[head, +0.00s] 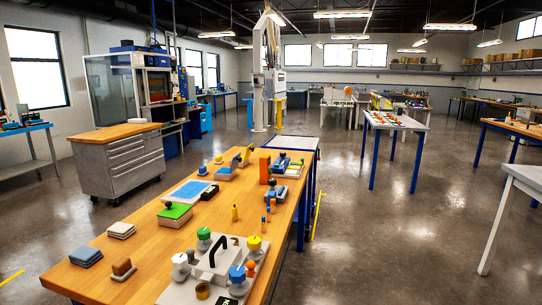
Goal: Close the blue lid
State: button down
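No thing in view is clearly a blue lid standing open. A wooden-topped workbench (140,246) holds several small blue parts. A blue round knob-like cap (237,273) sits on a grey fixture plate (178,293) at the near end, among green and yellow caps and a black handle. A flat light-blue panel with a pale border (190,191) lies farther along the bench. A small box with blue on it (285,163) stands at the far end. I cannot tell which of these is the lid. My gripper is not in view.
A green-topped block (174,215), an orange upright block (265,170) and stacked pads (86,256) are also on the bench. A grey drawer cabinet (121,160) stands left. Open floor (375,240) lies right of the bench, with a white-topped table (396,121) beyond.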

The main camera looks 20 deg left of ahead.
aim_at(236, 160)
jog(key=z, duration=0.3)
jog(key=i, duration=1.7)
jog(key=u, duration=0.4)
jog(key=i, duration=0.95)
jog(key=u, duration=1.5)
jog(key=i, duration=0.7)
jog(key=u, duration=0.6)
